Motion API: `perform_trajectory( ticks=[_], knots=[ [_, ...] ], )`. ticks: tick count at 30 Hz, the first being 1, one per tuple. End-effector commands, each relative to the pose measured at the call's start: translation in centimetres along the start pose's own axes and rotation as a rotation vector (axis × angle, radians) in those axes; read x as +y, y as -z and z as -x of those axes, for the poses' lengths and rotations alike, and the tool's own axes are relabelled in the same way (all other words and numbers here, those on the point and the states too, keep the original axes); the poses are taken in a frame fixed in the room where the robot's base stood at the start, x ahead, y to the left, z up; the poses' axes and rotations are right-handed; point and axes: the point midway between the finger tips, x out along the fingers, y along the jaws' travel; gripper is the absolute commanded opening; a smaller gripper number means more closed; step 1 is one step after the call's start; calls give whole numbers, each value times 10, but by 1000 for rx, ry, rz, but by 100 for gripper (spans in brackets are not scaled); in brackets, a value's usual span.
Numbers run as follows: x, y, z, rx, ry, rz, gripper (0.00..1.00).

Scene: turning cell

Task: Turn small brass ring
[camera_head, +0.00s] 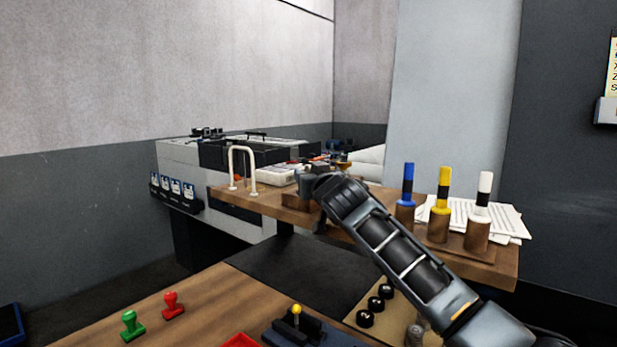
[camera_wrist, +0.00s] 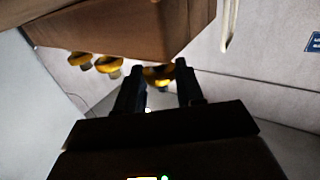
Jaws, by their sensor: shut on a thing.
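My gripper (camera_wrist: 160,66) shows in the wrist view with its two dark fingers on either side of a yellow rounded piece (camera_wrist: 159,76). It is shut on this piece, which is partly hidden by the fingers and lies by the lower edge of a brown wooden block or shelf (camera_wrist: 110,25). Two similar yellow pieces (camera_wrist: 108,66) stand in a row to its left. I cannot make out the small brass ring for certain. In the head view my arm hides most of the gripper, at the wooden shelf (camera_head: 375,235).
The shelf carries a white arch handle (camera_head: 243,170), blue, yellow and white markers (camera_head: 443,205) in wooden holders, and papers (camera_head: 508,220). A grey machine (camera_head: 180,155) stands behind.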

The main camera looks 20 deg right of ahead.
Motion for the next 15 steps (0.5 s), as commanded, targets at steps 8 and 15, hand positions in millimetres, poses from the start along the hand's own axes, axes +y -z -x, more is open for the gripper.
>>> perform_trajectory(
  ticks=[8,15],
  knots=[
    [0,0,0,0,0,0,7],
    [-3,-4,0,1,-27,-1,6]
  ],
)
